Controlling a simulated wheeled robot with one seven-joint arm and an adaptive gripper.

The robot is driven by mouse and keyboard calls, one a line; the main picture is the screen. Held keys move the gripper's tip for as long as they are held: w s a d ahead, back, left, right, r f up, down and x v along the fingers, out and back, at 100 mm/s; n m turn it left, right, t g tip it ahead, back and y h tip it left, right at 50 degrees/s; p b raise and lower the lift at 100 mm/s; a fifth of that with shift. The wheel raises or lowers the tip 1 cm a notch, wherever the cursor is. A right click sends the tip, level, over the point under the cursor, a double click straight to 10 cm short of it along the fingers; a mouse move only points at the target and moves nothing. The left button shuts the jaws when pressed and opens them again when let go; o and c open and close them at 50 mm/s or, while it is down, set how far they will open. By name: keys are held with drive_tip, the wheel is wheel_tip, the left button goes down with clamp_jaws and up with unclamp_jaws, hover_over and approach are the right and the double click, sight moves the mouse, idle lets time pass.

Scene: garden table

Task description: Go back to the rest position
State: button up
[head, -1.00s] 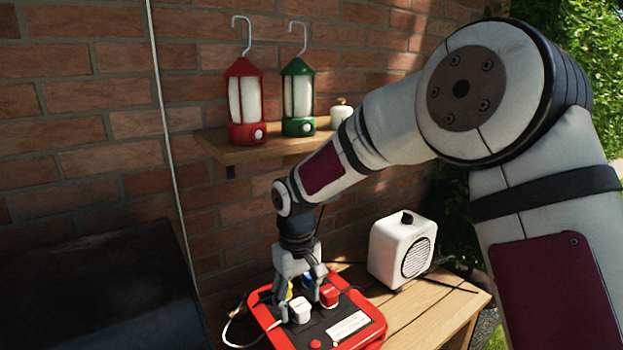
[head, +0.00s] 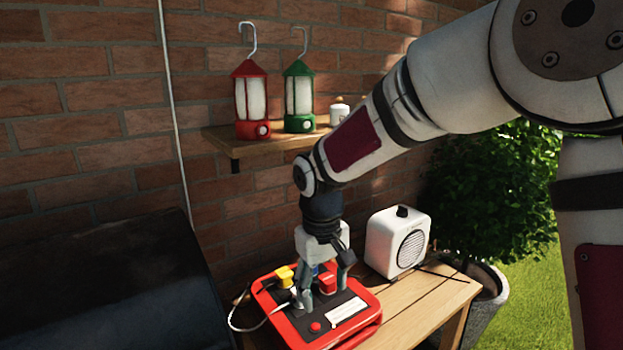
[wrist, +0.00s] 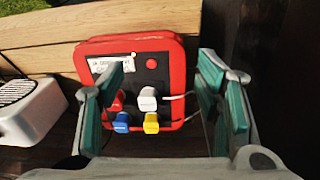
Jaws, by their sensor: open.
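The red and black power box (head: 368,312) lies on the wooden table. It carries a yellow plug (head: 285,275), a red plug (head: 327,284) and a blue plug, mostly hidden in the head view. The wrist view shows the red, blue (wrist: 121,122) and yellow plugs and a white plug (wrist: 148,98) seated in the box. My gripper (head: 324,290) points down over the box, open. In the wrist view nothing is held between its fingers (wrist: 165,75), which are spread to either side of the plugs. In the head view a finger hides the white plug.
A white speaker-like box (head: 398,240) stands right of the power box. Above, a wooden shelf (head: 222,136) holds a red lantern (head: 251,98), a green lantern (head: 299,97) and a small white jar (head: 340,113). A dark covered object (head: 110,280) stands left; a brick wall is behind.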

drive_tip(key=s+d+r+m+t, duration=0.2)
drive_tip(key=s+d+r+m, duration=0.1)
drive_tip(key=s+d+r, duration=0.75)
drive_tip(key=s+d+m, duration=0.1)
drive_tip(key=s+d, duration=0.2)
drive_tip(key=s, duration=0.5)
drive_tip(key=s+d+m+t, duration=0.1)
drive_tip(key=s+d+m, duration=0.1)
drive_tip(key=s, duration=0.5)
drive_tip(key=shift+s+d+t, duration=0.3)
drive_tip(key=shift+s+d, duration=0.05)
drive_tip(key=shift+d, duration=0.45)
